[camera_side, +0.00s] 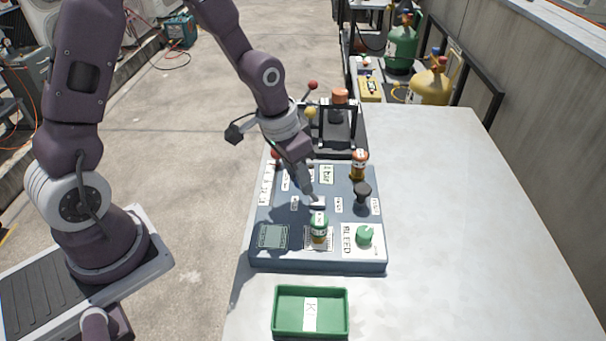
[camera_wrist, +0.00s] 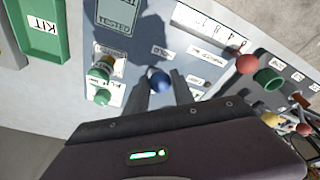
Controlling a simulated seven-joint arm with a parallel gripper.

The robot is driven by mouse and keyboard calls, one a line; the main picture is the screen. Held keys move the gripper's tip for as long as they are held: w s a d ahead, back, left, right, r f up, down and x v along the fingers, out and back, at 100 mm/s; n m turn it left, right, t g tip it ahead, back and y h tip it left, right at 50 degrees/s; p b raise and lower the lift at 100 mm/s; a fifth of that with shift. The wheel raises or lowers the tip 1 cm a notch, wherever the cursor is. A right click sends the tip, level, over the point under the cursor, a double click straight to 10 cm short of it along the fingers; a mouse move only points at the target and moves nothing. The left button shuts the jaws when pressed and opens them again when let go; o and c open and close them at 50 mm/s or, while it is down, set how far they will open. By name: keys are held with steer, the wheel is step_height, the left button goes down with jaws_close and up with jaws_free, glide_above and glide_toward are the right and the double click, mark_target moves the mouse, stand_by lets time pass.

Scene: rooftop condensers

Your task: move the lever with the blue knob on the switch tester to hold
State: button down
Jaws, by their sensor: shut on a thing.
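The switch tester (camera_side: 318,265) is a blue-grey panel with white labels lying on the table. In the wrist view, the blue knob (camera_wrist: 158,79) sits between the two fingers of my gripper (camera_wrist: 163,84), which is shut on it. A HOLD label (camera_wrist: 163,51) shows on the panel just beyond the knob in that view. In the side view my gripper (camera_side: 316,203) reaches down to the middle of the panel, and the blue knob is hidden there. The lever's shaft is hidden too, so its tilt cannot be told.
A green-capped part (camera_side: 319,226), a green BLEED knob (camera_side: 364,235), a black knob (camera_side: 362,189) and an orange-capped part (camera_side: 359,160) stand on the panel near my gripper. A green KIT tray (camera_side: 310,335) lies in front. The table's right side (camera_side: 455,230) is clear.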

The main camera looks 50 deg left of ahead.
steer(key=shift+s+a+f, duration=0.4)
steer(key=shift+s+a, duration=0.15)
steer(key=shift+a, duration=0.05)
steer(key=c, duration=1.1)
jaws_free()
steer(key=shift+w, duration=0.1)
steer(key=shift+r, duration=0.1)
steer(key=shift+d, duration=0.1)
steer(key=shift+r, duration=0.35)
steer(key=v, duration=0.6)
steer(key=shift+r, duration=0.2)
steer(key=shift+r, duration=0.1)
steer(key=s+r+t, duration=0.1)
steer(key=s+r, duration=0.3)
steer(key=s, duration=0.2)
steer(key=s+r+n+t, duration=0.1)
steer(key=s+r, duration=0.3)
steer(key=s, duration=0.2)
steer(key=s+r+n+t+y, duration=0.1)
steer(key=s+r, duration=0.4)
steer(key=s, duration=0.1)
steer(key=shift+s, duration=0.15)
